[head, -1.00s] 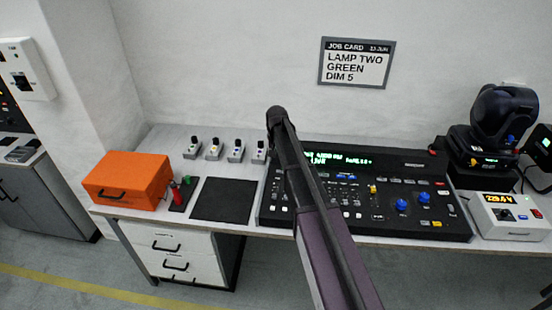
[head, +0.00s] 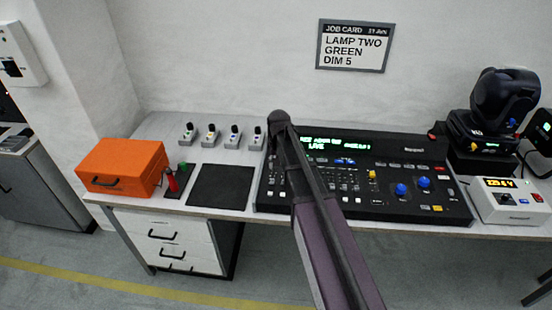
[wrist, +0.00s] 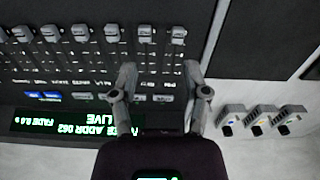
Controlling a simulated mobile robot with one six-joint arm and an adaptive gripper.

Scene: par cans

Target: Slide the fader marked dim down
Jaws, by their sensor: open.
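The black lighting console (head: 400,205) lies on the bench, with a lit green display (head: 335,145). In the wrist view the console appears upside down, with a row of grey fader caps, among them one (wrist: 145,33) and the end one (wrist: 179,35). The fader labels are too small to read, so I cannot tell which is marked dim. My gripper (wrist: 160,68) is open and empty above the display end of the console. Its fingertips point toward the two end faders, short of their caps. In the head view my arm hides part of the console.
A black mat (head: 221,187) and an orange case (head: 122,167) lie left of the console. Several small grey switch boxes (wrist: 265,118) stand behind the mat. A meter box (head: 510,203) and moving-head lamp (head: 500,105) stand at right. A job card (head: 353,47) hangs on the wall.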

